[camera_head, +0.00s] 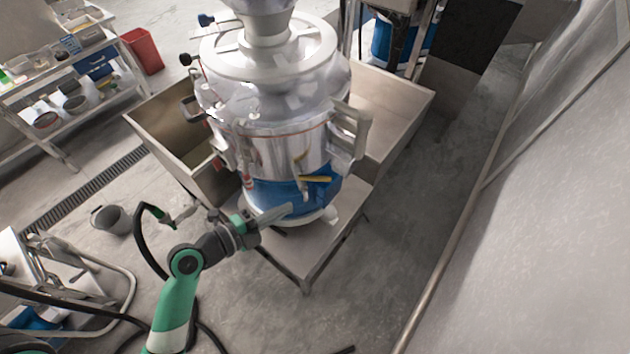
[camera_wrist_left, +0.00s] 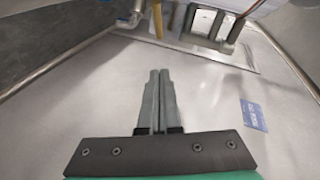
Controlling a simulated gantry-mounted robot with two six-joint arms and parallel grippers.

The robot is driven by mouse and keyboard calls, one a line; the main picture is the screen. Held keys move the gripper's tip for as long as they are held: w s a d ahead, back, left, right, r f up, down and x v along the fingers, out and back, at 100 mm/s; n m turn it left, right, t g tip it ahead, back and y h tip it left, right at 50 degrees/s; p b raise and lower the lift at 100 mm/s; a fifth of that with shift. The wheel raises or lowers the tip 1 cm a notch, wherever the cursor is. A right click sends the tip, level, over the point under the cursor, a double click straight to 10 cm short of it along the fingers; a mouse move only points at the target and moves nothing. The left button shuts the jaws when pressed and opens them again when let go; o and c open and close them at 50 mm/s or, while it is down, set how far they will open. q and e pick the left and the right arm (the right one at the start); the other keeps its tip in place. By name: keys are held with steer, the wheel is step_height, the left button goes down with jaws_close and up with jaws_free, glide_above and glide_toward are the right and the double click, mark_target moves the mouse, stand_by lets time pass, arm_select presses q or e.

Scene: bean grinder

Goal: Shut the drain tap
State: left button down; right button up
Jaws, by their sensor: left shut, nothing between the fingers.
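The drain tap (camera_head: 303,188) sticks out low on the front of the steel grinder vessel (camera_head: 285,150). Its yellow handle (camera_head: 316,179) points sideways to the right in the head view. In the left wrist view the yellow handle (camera_wrist_left: 157,20) shows at the top, beyond the fingertips, with a metal pipe end (camera_wrist_left: 131,14) to its left. My left gripper (camera_head: 289,209) is just below the tap in the head view, in front of the blue base (camera_head: 270,196). Its fingers (camera_wrist_left: 160,78) are together and empty, apart from the handle. My right gripper is out of view.
A steel stand (camera_head: 320,235) carries the vessel, with open steel bins (camera_head: 165,125) on either side. A blue label (camera_wrist_left: 254,115) is on the pale surface. The floor at right is clear.

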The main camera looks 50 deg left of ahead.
arm_select(q)
steer(key=p, duration=0.1)
glide_toward(324, 181)
steer(key=w+d, duration=0.2)
steer(key=d, duration=0.1)
steer(key=w+a, duration=0.1)
steer(key=w+a+f, duration=0.1)
steer(key=w, duration=0.1)
steer(key=shift+w, duration=0.1)
steer(key=shift+w+a+f, duration=0.25)
steer(key=shift+w, duration=0.05)
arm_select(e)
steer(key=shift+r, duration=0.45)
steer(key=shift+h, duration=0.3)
